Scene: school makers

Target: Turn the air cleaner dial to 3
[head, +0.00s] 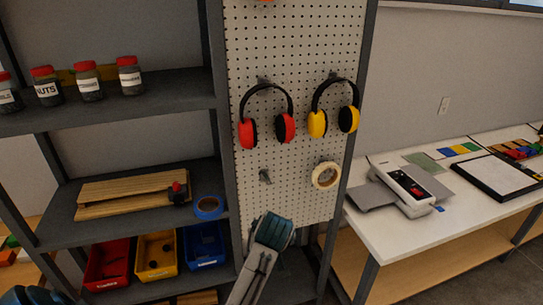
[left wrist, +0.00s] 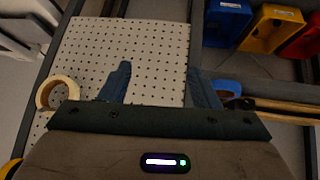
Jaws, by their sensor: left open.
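I see no air cleaner and no dial that I can make out in either view. My left gripper (head: 273,229) shows at the bottom middle of the head view, in front of the lower part of the pegboard (head: 300,195). In the left wrist view its two blue-grey fingers (left wrist: 160,76) stand apart with nothing between them, and the pegboard (left wrist: 155,45) lies beyond them. My right gripper is not in view.
Ear muffs (head: 267,120) and a cream tape roll (head: 325,175) hang on the pegboard. Shelves at left hold jars (head: 88,82), planks (head: 125,195), blue tape (head: 208,207) and bins (head: 155,255). A white table (head: 390,235) at right carries a white machine (head: 408,190).

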